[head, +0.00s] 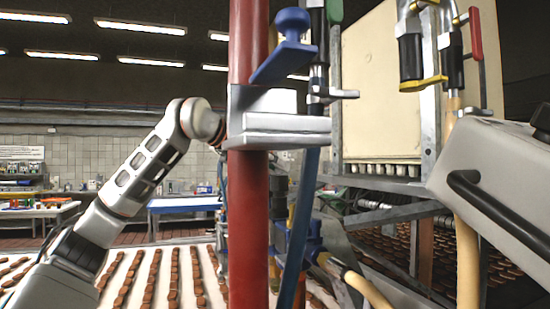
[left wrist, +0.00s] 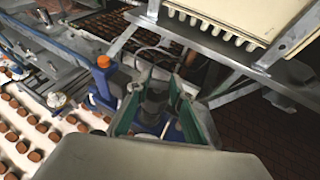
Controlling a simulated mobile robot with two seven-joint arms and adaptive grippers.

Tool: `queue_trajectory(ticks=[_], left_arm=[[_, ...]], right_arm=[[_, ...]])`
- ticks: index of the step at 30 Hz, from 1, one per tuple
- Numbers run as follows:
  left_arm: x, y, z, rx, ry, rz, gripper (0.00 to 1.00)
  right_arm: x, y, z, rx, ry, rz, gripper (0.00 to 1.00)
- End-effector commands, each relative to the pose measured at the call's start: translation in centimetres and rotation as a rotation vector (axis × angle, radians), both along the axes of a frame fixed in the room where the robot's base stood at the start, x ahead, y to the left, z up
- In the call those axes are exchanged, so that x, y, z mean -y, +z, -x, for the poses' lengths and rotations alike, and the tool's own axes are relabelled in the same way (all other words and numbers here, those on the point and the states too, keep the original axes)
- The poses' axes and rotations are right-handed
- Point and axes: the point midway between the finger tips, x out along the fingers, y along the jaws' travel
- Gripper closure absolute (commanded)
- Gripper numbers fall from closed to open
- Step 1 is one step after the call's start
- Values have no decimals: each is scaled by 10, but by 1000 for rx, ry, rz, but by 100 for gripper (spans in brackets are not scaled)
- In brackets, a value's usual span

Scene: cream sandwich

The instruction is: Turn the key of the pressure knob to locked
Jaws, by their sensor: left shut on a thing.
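In the left wrist view, the two green-edged fingers of my left gripper (left wrist: 158,108) stand on either side of a dark grey knob (left wrist: 154,100). The gripper is shut on this knob, which looks like the key of the pressure knob. A blue part (left wrist: 150,129) shows low between the fingers. The key's exact angle cannot be made out. In the head view, my left arm comes in from the left and passes behind the red pole, so its fingers are hidden there. My right gripper is in neither view.
A thick red pole (head: 248,215) with a blue lever (head: 284,48) stands in front. Rows of brown biscuits (head: 150,278) lie on a white belt. An orange-topped blue fitting (left wrist: 104,75) is left of my gripper. A metal frame (head: 375,185) and cream panel (head: 382,80) stand to the right.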

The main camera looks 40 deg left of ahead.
Motion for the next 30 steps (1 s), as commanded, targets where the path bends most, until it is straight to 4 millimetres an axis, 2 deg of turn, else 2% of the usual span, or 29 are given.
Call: queue_trajectory(ticks=[3,9,25,26,27,30], left_arm=[[-2,1,-1,-4,-56,3,100],[-2,0,0,-4,-119,1,100],[-2,-1,-1,-4,-144,0,100],[-2,-1,-1,-4,-144,0,71],[-2,-1,-1,-4,-144,0,61],[-2,-1,-1,-3,-143,0,61]], right_arm=[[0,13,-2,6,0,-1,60],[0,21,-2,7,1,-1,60],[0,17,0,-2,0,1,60],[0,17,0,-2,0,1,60],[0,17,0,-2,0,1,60],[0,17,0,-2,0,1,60]])
